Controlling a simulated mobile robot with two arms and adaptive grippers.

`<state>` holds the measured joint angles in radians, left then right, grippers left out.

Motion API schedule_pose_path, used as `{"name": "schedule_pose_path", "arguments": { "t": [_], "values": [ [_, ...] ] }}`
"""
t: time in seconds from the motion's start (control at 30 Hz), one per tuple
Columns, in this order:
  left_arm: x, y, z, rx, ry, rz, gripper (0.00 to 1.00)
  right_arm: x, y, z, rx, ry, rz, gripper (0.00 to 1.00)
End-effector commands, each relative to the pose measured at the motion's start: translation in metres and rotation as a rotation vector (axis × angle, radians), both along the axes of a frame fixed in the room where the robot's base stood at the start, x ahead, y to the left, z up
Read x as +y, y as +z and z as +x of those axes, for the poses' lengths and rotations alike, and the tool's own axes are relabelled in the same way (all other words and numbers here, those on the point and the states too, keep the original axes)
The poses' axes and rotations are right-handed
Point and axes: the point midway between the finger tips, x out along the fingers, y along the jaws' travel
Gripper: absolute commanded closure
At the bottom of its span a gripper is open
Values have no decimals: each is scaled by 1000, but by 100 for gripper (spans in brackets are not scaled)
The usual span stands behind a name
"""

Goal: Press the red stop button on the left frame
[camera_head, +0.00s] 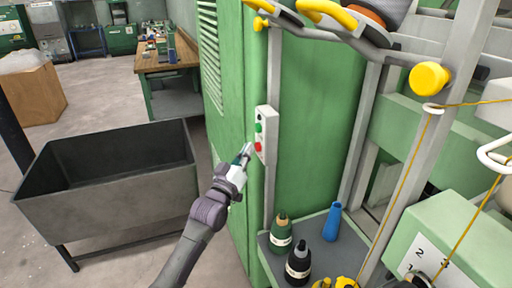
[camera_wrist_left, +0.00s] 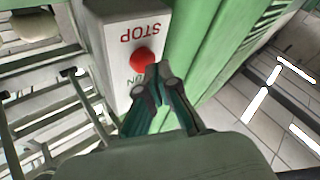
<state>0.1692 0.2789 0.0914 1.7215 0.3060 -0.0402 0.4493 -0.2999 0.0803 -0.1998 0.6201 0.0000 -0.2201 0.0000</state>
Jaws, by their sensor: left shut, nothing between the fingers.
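The control box (camera_head: 262,118) is a narrow light-grey panel on the post beside the green frame (camera_head: 315,100). It carries green buttons above and the red stop button (camera_head: 258,147) at the bottom. My left gripper (camera_head: 246,150) is shut and empty, with its tips just left of the red button in the head view. In the left wrist view the red button (camera_wrist_left: 142,59) sits under the upside-down word STOP. The shut fingertips (camera_wrist_left: 158,72) overlap its lower right edge in that view; I cannot tell whether they touch it. My right gripper does not show.
A dark metal bin (camera_head: 110,205) stands left of my left arm. A yellow thread (camera_head: 400,185) runs down at the right. A workbench (camera_head: 168,58) stands behind.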

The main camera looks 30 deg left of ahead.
Motion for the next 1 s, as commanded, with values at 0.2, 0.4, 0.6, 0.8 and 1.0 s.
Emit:
{"name": "schedule_pose_path", "arguments": {
  "t": [0.2,0.4,0.6,0.8,1.0],
  "values": [
    [6,0,-7,0,1,2,100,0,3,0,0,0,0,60],
    [6,0,-7,-1,1,1,100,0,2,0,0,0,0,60],
    [13,1,-14,-1,1,3,100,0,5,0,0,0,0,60],
    [26,1,-30,1,2,4,100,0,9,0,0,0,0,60],
    [36,0,-43,0,1,3,100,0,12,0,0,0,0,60]
  ]
}}
